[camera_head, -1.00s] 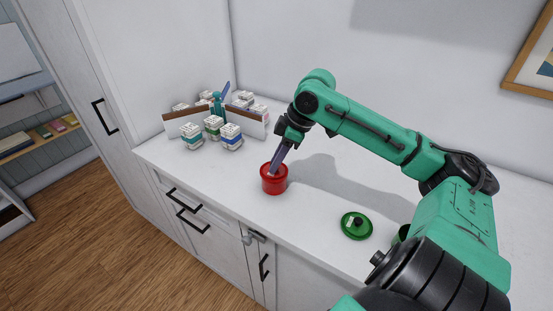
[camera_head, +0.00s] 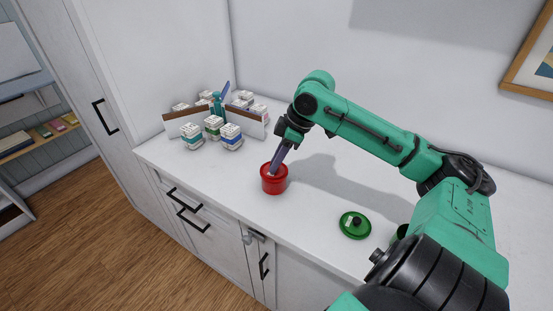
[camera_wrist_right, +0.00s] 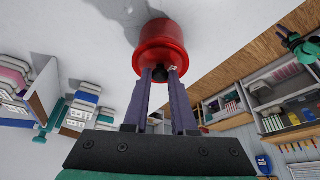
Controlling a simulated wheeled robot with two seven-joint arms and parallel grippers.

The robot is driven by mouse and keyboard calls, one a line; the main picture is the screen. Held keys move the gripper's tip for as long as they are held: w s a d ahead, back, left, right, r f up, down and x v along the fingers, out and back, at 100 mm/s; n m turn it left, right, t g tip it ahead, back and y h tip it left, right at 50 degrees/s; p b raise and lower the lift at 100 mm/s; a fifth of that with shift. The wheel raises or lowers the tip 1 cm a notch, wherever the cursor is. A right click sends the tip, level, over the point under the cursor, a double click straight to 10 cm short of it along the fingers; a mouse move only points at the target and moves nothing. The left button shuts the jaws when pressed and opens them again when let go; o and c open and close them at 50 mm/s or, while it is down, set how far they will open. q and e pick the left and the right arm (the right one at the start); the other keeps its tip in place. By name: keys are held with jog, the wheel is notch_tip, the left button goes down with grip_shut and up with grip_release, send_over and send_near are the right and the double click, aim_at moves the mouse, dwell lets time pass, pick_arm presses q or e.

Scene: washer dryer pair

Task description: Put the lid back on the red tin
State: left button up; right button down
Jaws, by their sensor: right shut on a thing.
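The red tin (camera_head: 274,183) stands upright on the white counter. In the right wrist view its red body (camera_wrist_right: 161,32) has a red lid (camera_wrist_right: 158,55) at its top, facing the gripper. My right gripper (camera_head: 272,171) points down at the tin from above. In the wrist view its purple fingers are shut on the lid's dark knob (camera_wrist_right: 160,74). The lid looks in line with the tin, but I cannot tell whether it is fully seated. My left gripper is not in view.
A green lid (camera_head: 355,225) with a dark knob lies on the counter to the right. A green container (camera_head: 400,233) is mostly hidden by my arm. Several white jars (camera_head: 231,136) and brown-and-white boards (camera_head: 187,121) stand at the back left. The counter's front edge is near the tin.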

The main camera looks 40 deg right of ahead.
jog(key=shift+f+p, duration=0.1)
jog(key=shift+p, duration=0.6)
dwell(0.6)
dwell(0.4)
jog(key=c, duration=0.6)
grip_release()
jog(key=shift+c, duration=0.2)
jog(key=shift+o, duration=0.3)
jog(key=o, duration=0.4)
notch_tip(320, 180, up, 7)
jog(key=p, duration=0.8)
jog(key=shift+p, duration=0.35)
grip_shut()
